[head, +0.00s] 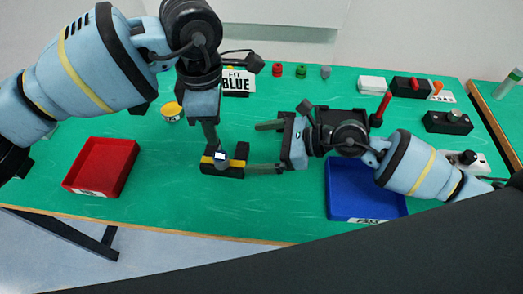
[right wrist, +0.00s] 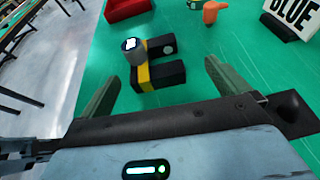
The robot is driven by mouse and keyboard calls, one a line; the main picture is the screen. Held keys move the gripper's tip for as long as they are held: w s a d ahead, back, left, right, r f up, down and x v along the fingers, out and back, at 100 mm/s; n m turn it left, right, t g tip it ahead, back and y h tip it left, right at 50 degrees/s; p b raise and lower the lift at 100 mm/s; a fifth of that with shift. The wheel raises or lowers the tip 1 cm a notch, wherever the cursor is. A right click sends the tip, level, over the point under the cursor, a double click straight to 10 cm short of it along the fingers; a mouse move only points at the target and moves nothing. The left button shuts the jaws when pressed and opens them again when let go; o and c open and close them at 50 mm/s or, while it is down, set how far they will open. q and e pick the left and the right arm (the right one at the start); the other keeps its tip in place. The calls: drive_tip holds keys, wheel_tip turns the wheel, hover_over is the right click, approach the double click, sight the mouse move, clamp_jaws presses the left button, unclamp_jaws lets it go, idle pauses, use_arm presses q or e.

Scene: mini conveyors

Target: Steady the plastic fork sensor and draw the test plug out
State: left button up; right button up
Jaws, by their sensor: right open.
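The fork sensor (head: 235,172) is a black U-shaped block with a yellow band.
A red tray (head: 69,182) is at left and a blue tray (head: 333,205) at right. Switch boxes (head: 447,123) line the right side. The table between red tray and sensor is clear.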

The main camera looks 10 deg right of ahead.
sight(238, 156)
drive_tip(key=shift+s+a+f+n, duration=0.15)
drive_tip(key=shift+s+f, duration=0.1)
drive_tip(key=shift+f, duration=0.15)
drive_tip(key=shift+s+a+f+n, duration=0.1)
drive_tip(key=shift+s+f+n, duration=0.1)
drive_tip(key=shift+f, duration=0.2)
drive_tip(key=shift+x, duration=3.85)
drive_tip(key=shift+f, duration=0.1)
drive_tip(key=c, duration=1.1)
drive_tip(key=shift+o, duration=0.2)
drive_tip(key=shift+s+d+f+g, duration=0.1)
drive_tip(key=shift+s+f+g, duration=0.1)
drive_tip(key=shift+f+g, duration=0.1)
drive_tip(key=o, duration=1.1)
drive_tip(key=shift+c, duration=0.2)
